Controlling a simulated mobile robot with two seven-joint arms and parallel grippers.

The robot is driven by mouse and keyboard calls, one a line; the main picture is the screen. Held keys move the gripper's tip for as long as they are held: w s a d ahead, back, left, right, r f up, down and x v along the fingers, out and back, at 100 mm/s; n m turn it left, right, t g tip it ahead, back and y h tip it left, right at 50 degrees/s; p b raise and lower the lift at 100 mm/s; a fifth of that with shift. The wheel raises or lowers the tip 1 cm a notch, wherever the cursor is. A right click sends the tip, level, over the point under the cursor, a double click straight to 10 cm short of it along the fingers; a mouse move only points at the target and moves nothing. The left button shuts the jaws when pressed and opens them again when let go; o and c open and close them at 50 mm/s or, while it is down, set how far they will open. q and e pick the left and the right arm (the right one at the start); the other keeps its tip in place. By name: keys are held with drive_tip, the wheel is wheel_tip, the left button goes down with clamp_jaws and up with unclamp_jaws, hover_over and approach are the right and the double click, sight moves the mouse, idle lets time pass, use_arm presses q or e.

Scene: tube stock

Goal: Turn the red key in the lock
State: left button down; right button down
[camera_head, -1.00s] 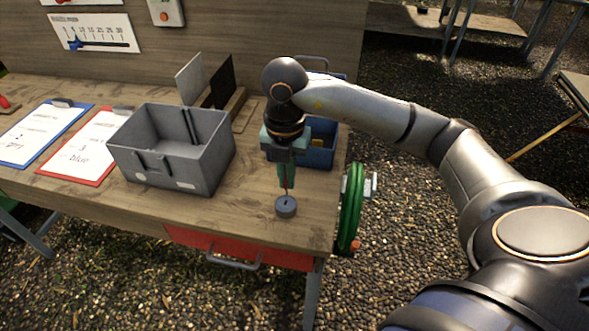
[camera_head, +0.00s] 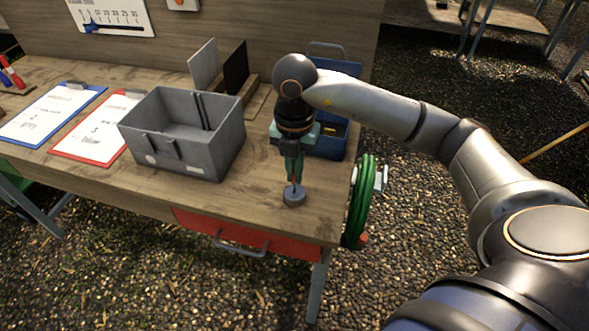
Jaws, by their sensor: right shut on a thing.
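My right gripper (camera_head: 294,177) points straight down over the right part of the workbench, with its fingers shut on the red key (camera_head: 296,170). Only a thin strip of the key shows between the fingers. The lock (camera_head: 294,198) is a small grey round block on the bench top, directly below the fingers. The key's lower end meets the top of the lock; I cannot tell how deep it sits in the slot. My left gripper is out of view.
A grey open bin (camera_head: 185,140) stands left of the lock, and a blue box (camera_head: 330,143) stands close behind the gripper. Two clipboards lie further left. A green hose reel (camera_head: 360,205) hangs at the bench's right end. Bare wood surrounds the lock.

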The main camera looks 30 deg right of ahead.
drive_tip(key=shift+f, duration=0.1)
idle(0.3)
drive_tip(key=shift+f+b, duration=0.75)
drive_tip(key=shift+f, duration=0.05)
drive_tip(key=shift+f, duration=0.15)
drive_tip(key=shift+f+b, duration=0.4)
